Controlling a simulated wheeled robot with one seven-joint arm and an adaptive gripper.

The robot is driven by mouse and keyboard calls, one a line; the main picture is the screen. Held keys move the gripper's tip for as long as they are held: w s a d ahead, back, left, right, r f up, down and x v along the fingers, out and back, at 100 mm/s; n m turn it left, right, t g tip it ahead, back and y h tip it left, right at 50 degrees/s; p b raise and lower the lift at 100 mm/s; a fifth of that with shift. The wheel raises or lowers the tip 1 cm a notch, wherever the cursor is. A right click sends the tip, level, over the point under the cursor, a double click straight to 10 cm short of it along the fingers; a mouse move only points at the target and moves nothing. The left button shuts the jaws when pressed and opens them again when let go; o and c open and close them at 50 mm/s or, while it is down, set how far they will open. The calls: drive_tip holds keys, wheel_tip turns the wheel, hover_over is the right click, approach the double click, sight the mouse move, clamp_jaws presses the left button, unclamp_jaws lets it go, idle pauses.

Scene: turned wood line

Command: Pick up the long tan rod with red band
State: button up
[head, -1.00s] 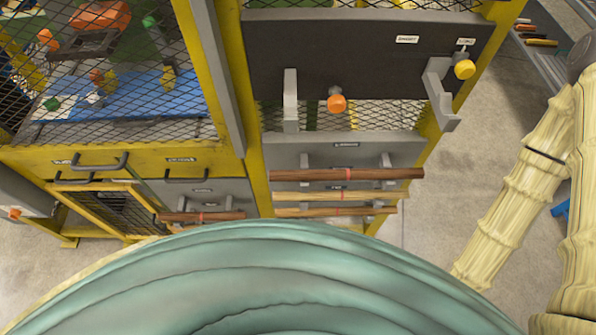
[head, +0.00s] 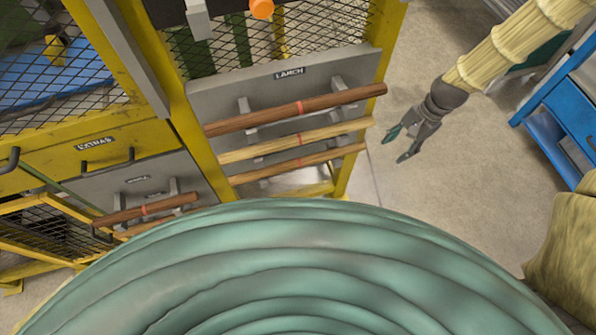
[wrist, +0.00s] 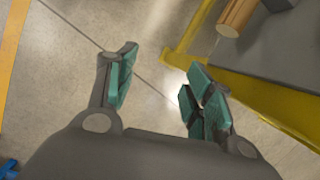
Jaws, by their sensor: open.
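The long tan rod with red band (head: 260,148) is the pale middle one of three rods on grey brackets in the head view. A dark brown rod (head: 340,99) lies above it and a mid-brown rod (head: 345,153) below it. My gripper (head: 398,146) is open and empty, to the right of the rods' right ends and apart from them. In the wrist view my gripper (wrist: 160,66) has floor between its fingers. One wooden rod end (wrist: 236,16) shows at the upper right; I cannot tell which rod.
The rods hang before a grey panel (head: 210,95) labelled LARCH on a yellow frame (head: 190,120). Shorter brown rods (head: 150,208) sit on a lower-left rack. A blue cabinet (head: 560,110) stands at the right. Floor between the frame and cabinet is clear.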

drive_tip(key=w+d+r+m+y+b, duration=0.1)
drive_tip(key=w+d+r+m+b, duration=0.25)
drive_tip(key=w, duration=0.25)
approach(364, 143)
drive_tip(key=shift+n, duration=0.35)
drive_tip(key=x, duration=0.4)
drive_tip(key=shift+w+a+f, duration=0.1)
drive_tip(key=shift+f, duration=0.3)
drive_tip(key=shift+x, duration=2.55)
drive_tip(key=shift+r, duration=0.1)
clamp_jaws()
